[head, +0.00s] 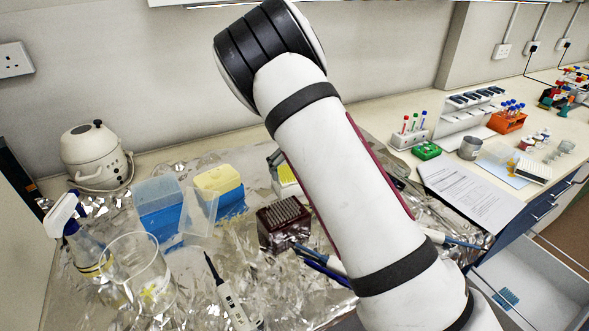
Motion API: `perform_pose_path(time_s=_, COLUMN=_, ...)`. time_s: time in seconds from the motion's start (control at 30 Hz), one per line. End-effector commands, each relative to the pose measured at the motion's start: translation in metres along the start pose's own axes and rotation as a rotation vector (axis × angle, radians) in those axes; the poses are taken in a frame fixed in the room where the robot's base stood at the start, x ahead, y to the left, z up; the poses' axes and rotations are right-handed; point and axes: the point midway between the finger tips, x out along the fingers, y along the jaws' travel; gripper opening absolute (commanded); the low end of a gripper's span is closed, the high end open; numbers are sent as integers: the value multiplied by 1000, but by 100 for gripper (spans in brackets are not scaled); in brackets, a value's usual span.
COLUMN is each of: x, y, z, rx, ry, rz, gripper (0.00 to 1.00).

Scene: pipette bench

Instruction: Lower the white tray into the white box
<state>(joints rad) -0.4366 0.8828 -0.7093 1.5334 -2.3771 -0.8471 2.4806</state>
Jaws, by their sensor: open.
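My arm crosses the middle of the head view, and my gripper does not show. I cannot surely pick out the white tray or the white box. A small pale box with a yellow top (286,178) is partly hidden behind my arm, so its full shape is unclear. A blue box (160,217) with a translucent lid and a blue box with a yellow top (219,184) stand on the foil at left. A clear open lid or box (202,218) leans beside them.
A dark red tip box (284,226), a glass beaker (136,272), a spray bottle (75,238) and a pipette (232,302) crowd the foil. A round white appliance (94,157) stands at the back left. An open drawer (535,284) juts out at lower right.

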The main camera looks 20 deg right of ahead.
Motion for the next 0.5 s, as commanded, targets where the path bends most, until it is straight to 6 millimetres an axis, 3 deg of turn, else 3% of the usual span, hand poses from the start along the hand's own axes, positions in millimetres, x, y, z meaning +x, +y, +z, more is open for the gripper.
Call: perform_pose_path(time_s=0.5, x=-92, y=-1, z=0, rx=-1, ry=3, rz=0, gripper=100)
